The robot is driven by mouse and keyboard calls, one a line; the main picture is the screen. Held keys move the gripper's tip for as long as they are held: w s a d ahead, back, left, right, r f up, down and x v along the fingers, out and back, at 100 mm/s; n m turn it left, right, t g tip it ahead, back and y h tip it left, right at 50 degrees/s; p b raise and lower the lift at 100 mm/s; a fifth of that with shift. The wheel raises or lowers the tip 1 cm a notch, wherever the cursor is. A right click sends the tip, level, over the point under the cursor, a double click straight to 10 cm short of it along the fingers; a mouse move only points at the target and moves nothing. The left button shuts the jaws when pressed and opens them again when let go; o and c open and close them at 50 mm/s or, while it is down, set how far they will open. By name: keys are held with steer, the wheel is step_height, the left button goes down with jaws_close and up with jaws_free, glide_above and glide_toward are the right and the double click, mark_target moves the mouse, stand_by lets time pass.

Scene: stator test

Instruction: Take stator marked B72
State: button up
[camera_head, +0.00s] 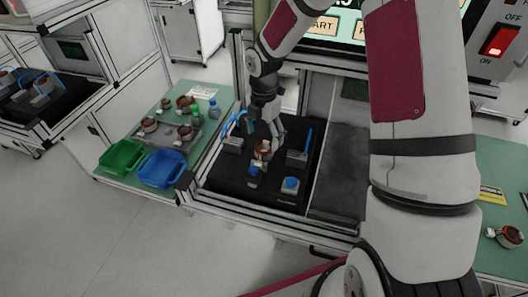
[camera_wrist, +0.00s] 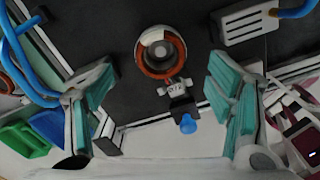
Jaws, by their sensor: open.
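A stator (camera_wrist: 160,55) with a copper-coloured ring and a pale core sits on the black test bed. It bears a small white tag (camera_wrist: 173,88) whose small print seems to end in 72; its first character is hard to read. The same stator (camera_head: 263,152) shows in the head view, partly hidden by my gripper. My gripper (camera_head: 271,133) points down over it. In the wrist view its green-padded fingers are spread wide, one left and one right of the stator, with clear gaps and nothing between the pads touching.
Grey clamp blocks (camera_head: 297,158) and a blue-topped block (camera_head: 290,185) stand around the stator on the black bed (camera_head: 225,180). Several other stators (camera_head: 184,133) lie on the left table beside a green bin (camera_head: 121,157) and a blue bin (camera_head: 162,169). One more stator (camera_head: 509,237) lies at the right.

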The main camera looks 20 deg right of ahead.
mark_target(264, 149)
step_height(264, 149, down, 6)
steer(key=shift+s+r+p, duration=0.15)
steer(key=shift+p, duration=0.6)
steer(key=shift+f, duration=0.35)
